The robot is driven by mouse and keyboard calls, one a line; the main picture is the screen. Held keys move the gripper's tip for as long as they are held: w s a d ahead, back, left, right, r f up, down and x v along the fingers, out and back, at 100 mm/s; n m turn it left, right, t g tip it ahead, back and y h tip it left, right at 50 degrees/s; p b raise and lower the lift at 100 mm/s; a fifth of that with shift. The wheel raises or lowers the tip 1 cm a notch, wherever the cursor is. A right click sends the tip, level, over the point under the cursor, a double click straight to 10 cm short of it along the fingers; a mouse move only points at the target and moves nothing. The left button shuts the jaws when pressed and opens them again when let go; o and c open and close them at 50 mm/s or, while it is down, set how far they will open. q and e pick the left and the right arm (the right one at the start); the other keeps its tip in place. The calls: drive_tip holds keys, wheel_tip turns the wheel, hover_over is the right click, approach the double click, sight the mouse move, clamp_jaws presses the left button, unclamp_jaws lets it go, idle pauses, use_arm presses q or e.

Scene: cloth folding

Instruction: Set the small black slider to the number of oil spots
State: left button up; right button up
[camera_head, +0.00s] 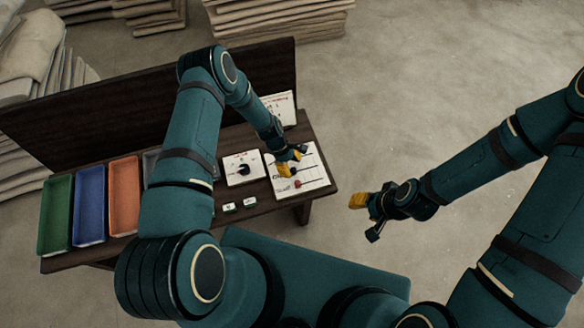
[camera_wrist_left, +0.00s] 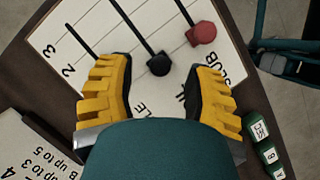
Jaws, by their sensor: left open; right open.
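The white slider board (camera_head: 311,180) lies at the right end of the dark table and fills much of the left wrist view (camera_wrist_left: 75,28). It has dark tracks and printed numbers, 2 and 3 among them. The small black slider (camera_wrist_left: 159,65) sits on a track, and a red slider (camera_wrist_left: 201,33) is on the neighbouring track. My left gripper (camera_head: 291,162) is open over the board; in its wrist view the yellow fingers lie either side of the black slider. I cannot tell whether they touch it. My right gripper (camera_head: 365,203) is open, off the table. No oil spots are discernible.
A white panel with a black dial (camera_head: 243,169) lies left of the board. Small green blocks (camera_head: 249,202) lie near the front edge. Green (camera_head: 56,214), blue (camera_head: 90,204) and orange (camera_head: 124,196) trays stand left. A printed card (camera_head: 281,108) stands behind the board.

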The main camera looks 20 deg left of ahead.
use_arm(q)
drive_tip(key=shift+d+f, duration=0.2)
drive_tip(key=shift+f, duration=0.35)
drive_tip(key=shift+s, duration=0.1)
clamp_jaws()
